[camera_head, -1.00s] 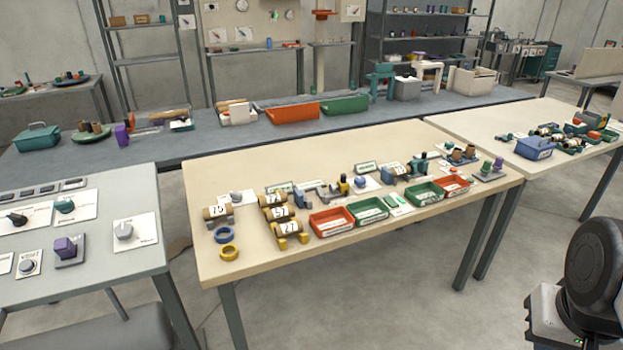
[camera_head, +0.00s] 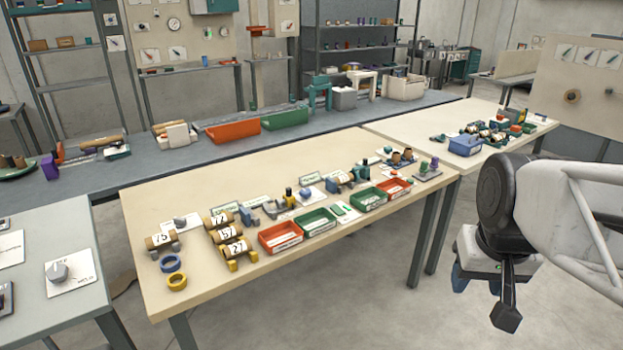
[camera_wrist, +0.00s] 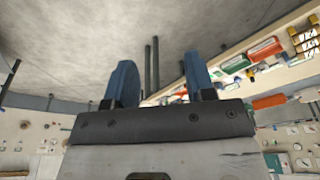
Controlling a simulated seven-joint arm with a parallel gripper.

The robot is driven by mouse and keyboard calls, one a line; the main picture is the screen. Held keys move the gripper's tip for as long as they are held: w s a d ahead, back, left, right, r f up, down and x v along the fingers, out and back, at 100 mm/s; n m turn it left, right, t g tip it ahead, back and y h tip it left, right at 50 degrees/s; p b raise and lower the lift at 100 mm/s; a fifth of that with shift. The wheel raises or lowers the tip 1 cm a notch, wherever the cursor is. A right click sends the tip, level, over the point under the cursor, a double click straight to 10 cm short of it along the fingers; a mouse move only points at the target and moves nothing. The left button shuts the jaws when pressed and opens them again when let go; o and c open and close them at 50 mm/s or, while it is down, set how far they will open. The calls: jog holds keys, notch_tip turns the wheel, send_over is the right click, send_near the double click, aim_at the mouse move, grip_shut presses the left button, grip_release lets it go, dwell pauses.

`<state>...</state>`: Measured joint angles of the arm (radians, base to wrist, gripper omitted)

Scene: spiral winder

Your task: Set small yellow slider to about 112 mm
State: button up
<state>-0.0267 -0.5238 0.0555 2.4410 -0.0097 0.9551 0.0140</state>
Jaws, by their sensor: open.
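My gripper shows in the wrist view (camera_wrist: 160,82) as two blue fingers spread apart with nothing between them. In the head view, its blue fingertip part shows at the right under my dark wrist, in front of the workbench's right end and apart from everything on it. I cannot make out a small yellow slider or a millimetre scale for certain. A small yellow part (camera_head: 289,198) stands among the fixtures in the middle of the wooden workbench (camera_head: 330,250), too small to identify.
On the workbench are numbered rolls (camera_head: 230,233), a yellow ring (camera_head: 177,281), a blue ring (camera_head: 171,263), red trays (camera_head: 281,237) and green trays (camera_head: 318,222). A grey table with a knob (camera_head: 58,271) stands at the left. The floor before the workbench is clear.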

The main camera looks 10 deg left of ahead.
jog(key=w+a+r+n, duration=0.1)
jog(key=w+a+r, duration=0.15)
jog(key=w, duration=0.65)
jog(key=w+a+r, duration=0.2)
jog(key=w+a, duration=0.2)
jog(key=w, duration=0.6)
jog(key=n+g, duration=0.2)
jog(key=n, duration=0.2)
send_over(289, 189)
jog(key=shift+w+a+f, duration=0.1)
jog(key=shift+f, duration=11.5)
jog(key=shift+f, duration=0.1)
jog(key=shift+f, duration=3.75)
